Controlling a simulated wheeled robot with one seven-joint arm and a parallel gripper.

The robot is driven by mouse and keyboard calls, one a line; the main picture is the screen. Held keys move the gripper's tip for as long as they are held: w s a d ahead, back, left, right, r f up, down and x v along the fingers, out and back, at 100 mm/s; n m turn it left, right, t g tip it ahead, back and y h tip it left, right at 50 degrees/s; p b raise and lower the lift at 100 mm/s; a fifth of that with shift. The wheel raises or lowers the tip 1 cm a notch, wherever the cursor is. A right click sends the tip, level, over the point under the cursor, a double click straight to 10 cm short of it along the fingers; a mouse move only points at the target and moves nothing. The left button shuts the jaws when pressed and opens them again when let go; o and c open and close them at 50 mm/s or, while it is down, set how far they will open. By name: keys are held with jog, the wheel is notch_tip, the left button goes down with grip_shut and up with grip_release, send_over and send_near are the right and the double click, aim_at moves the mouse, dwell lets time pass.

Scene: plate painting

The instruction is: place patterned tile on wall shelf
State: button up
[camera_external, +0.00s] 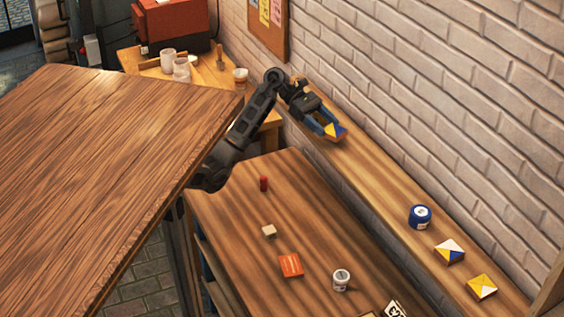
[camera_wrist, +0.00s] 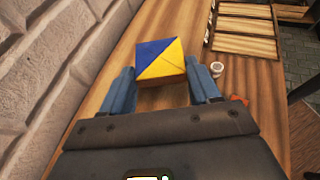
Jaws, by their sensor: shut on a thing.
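The patterned tile (camera_external: 337,132), blue and yellow split along a diagonal, is between the blue fingertips of my gripper (camera_external: 331,128). The gripper is shut on it. In the wrist view the tile (camera_wrist: 172,62) sits flat between the fingers (camera_wrist: 160,76), its wooden-coloured front edge showing. The wall shelf (camera_external: 378,180) is a long wooden board along the brick wall. The tile is over the shelf's far part; I cannot tell whether it touches the board. Two other patterned tiles lie near the shelf's near end, one white, blue and yellow (camera_external: 449,251), one yellow and white (camera_external: 482,287).
A blue jar (camera_external: 420,217) stands on the shelf before those tiles. The shelf between my gripper and the jar is clear. The lower table (camera_external: 225,222) holds a red item (camera_external: 264,184), a small block (camera_external: 269,230), an orange piece (camera_external: 291,265) and a white jar (camera_external: 341,280).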

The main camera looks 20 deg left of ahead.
aim_at(323, 139)
jog(key=shift+f, duration=1.5)
jog(key=shift+f+p, duration=0.1)
jog(key=shift+p, duration=0.2)
jog(key=o, duration=0.9)
jog(key=shift+c, duration=0.2)
jog(key=shift+a+b, duration=0.15)
jog(key=shift+b, duration=0.15)
jog(key=b+v, duration=0.1)
jog(key=v, duration=1)
jog(key=shift+w+a+r, duration=0.2)
jog(key=shift+r, duration=0.1)
